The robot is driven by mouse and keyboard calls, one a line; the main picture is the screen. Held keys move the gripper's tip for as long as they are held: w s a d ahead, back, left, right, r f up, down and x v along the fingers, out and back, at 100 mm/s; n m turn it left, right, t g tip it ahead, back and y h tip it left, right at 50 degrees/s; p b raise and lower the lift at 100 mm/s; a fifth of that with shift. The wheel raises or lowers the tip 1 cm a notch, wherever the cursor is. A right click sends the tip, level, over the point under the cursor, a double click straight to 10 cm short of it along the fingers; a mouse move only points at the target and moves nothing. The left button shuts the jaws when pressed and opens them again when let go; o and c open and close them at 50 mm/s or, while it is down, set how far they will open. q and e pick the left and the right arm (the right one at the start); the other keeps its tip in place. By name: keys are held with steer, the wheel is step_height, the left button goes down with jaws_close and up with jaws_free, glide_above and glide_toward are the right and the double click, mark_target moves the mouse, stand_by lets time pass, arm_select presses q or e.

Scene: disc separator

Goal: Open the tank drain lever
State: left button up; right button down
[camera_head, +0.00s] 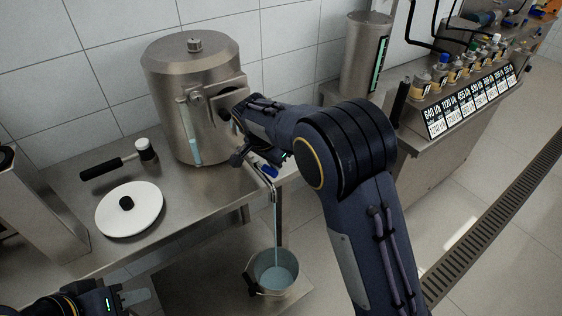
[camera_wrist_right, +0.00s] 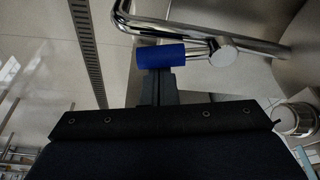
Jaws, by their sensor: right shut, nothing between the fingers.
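The steel tank (camera_head: 193,75) stands on the steel table, with a sight tube on its front. Its drain lever has a blue grip (camera_head: 264,171), partly hidden by my right arm. In the right wrist view the blue grip (camera_wrist_right: 160,56) sits on a metal stem by a bent chrome pipe (camera_wrist_right: 190,33). My right gripper (camera_wrist_right: 156,84) is shut and empty, its fingertips at or very near the grip; I cannot tell if they touch. A thin stream of liquid runs from the spout into a bucket (camera_head: 255,268). My left gripper (camera_head: 132,298) is at the lower left edge, its jaws unclear.
A white disc with a black knob (camera_head: 130,210) and a black-handled tool (camera_head: 115,166) lie on the table left of the tank. The bucket stands on a low plate, with bluish liquid inside. A steel cylinder (camera_head: 366,55) and a bench with labelled bottles (camera_head: 470,95) stand at right.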

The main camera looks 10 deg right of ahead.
arm_select(q)
steer(key=shift+f, duration=0.15)
arm_select(e)
steer(key=shift+s+a, duration=0.2)
steer(key=shift+s, duration=0.05)
stand_by(0.4)
